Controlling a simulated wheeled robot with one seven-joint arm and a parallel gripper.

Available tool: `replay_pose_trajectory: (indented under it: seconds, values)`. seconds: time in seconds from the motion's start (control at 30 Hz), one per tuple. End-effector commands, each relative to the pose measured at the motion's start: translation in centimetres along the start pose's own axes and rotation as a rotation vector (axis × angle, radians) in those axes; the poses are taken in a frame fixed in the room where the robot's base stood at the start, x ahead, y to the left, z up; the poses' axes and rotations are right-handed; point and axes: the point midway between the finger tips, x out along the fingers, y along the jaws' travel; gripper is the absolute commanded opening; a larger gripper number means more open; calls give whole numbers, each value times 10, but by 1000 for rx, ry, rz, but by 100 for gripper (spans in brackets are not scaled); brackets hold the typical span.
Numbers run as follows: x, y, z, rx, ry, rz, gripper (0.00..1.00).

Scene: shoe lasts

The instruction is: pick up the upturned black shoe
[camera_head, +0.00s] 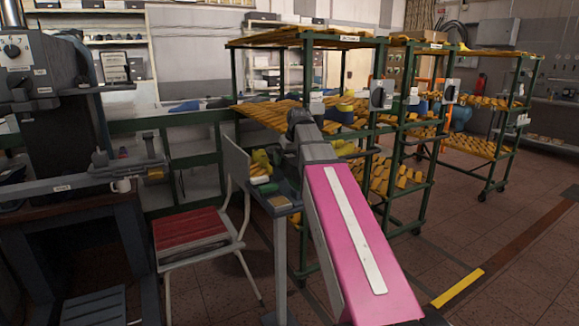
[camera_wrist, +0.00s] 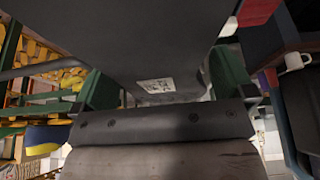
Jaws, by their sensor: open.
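I cannot pick out an upturned black shoe with certainty in either view. In the head view my pink arm reaches up from the bottom right, and its dark end with my gripper (camera_head: 298,118) is in front of the green rack; the fingers are too small to make out. In the wrist view the grey gripper body spans the bottom, with a dark panel bearing a pale label (camera_wrist: 155,86) just beyond it. My gripper is open, with nothing seen held in it.
Green racks (camera_head: 345,42) carry several yellow lasts. A chair with a red seat (camera_head: 190,228) and a small stand with a tray (camera_head: 276,200) are left of my arm. A dark machine (camera_head: 60,110) fills the far left. Open floor (camera_head: 500,250) lies right.

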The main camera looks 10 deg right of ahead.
Motion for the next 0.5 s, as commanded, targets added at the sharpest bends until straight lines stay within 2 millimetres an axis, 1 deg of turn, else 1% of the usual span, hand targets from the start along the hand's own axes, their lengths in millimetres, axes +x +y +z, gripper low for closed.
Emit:
replay_pose_trajectory:
  seconds: [0.03,0.07,0.1,0.17,0.2,0.23,0.27,0.5]
  values:
    - [0,0,0,0,0,0,100]
    - [0,0,0,0,0,0,94]
    - [0,0,0,0,0,0,80]
    - [0,0,0,0,0,0,61]
    - [0,0,0,0,0,0,48]
    - [0,0,0,0,0,0,38]
    - [0,0,0,0,0,0,30]
    - [-1,0,-1,0,2,0,30]
